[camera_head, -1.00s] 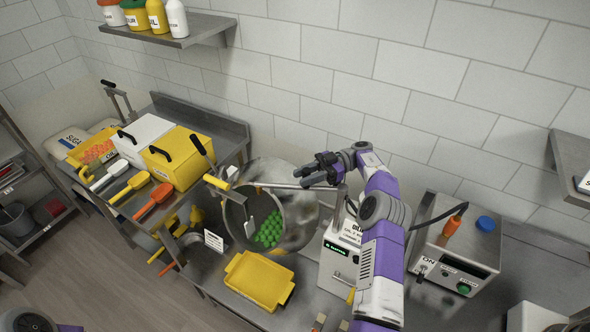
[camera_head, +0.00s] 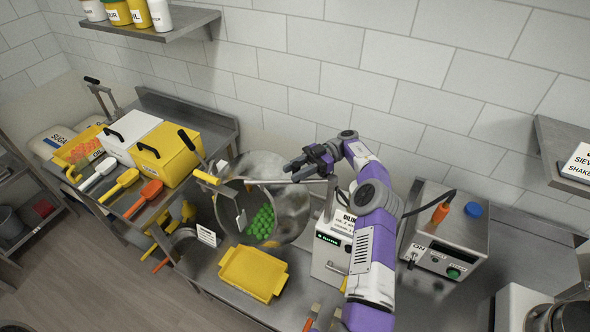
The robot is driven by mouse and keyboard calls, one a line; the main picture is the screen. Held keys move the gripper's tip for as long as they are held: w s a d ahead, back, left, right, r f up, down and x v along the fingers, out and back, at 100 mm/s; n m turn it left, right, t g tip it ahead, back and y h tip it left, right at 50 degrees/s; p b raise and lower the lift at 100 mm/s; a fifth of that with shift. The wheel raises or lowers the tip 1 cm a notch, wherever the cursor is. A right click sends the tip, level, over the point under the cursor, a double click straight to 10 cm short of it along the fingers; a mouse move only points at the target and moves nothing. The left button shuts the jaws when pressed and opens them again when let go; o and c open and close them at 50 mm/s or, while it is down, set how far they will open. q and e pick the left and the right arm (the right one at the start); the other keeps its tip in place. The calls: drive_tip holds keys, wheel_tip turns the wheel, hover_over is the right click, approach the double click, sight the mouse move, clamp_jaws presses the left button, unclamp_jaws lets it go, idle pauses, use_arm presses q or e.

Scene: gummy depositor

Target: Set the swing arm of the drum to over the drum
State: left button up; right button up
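The steel drum (camera_head: 290,215) stands on the bench with its mouth facing the front left and several green gummies (camera_head: 262,222) inside. The swing arm (camera_head: 260,182) is a metal bar running from a post right of the drum to a yellow piece (camera_head: 206,177) with a black handle at its left end. A flat plate hangs from it at the drum mouth. My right gripper (camera_head: 300,170) is at the bar's right part, above the drum's right side; its dark fingers look close to the bar, but contact and finger gap are too small to tell. My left gripper is not visible.
A yellow tray (camera_head: 252,274) lies in front of the drum. A white control box (camera_head: 332,245) stands right of it, and a steel machine (camera_head: 445,235) farther right. Yellow and white bins (camera_head: 168,155) with scoops stand at the left.

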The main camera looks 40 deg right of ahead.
drive_tip(key=shift+o, duration=1.1)
drive_tip(key=shift+s+d, duration=0.1)
drive_tip(key=shift+r, duration=0.2)
wheel_tip(320, 180, up, 10)
drive_tip(key=shift+f+p, duration=0.15)
drive_tip(key=shift+p, duration=0.25)
drive_tip(key=shift+f, duration=0.1)
